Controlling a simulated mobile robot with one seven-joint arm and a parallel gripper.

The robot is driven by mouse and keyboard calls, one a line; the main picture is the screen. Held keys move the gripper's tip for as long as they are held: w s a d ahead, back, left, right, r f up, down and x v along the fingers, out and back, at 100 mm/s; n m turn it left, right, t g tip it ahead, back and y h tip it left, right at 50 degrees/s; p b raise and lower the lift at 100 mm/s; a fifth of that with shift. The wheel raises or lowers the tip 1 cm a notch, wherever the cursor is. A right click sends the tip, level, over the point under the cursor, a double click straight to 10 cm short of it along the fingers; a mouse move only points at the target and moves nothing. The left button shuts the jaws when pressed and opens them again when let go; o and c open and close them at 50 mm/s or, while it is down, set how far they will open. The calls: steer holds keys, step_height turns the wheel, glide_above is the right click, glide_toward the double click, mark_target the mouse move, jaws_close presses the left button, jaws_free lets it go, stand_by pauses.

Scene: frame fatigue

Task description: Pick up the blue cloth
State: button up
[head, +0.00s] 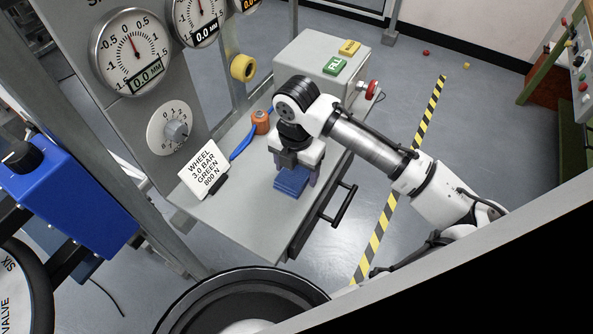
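The blue cloth (290,181) lies folded on the grey table (250,220), near its front right part. My gripper (296,175) points down directly over the cloth. Its two fingers are apart, one at each side of the cloth. I cannot tell from this view whether the fingers touch the cloth.
A white sign card (204,170) stands left on the table. A blue tool (243,143) and an orange spool (261,121) lie behind the gripper. A grey box with green (335,65) and yellow (349,47) buttons stands at the back. A black handle (340,206) sticks out at the front right.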

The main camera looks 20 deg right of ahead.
steer(key=c, duration=0.7)
steer(key=shift+o, duration=0.2)
step_height(320, 180, up, 20)
steer(key=b, duration=0.2)
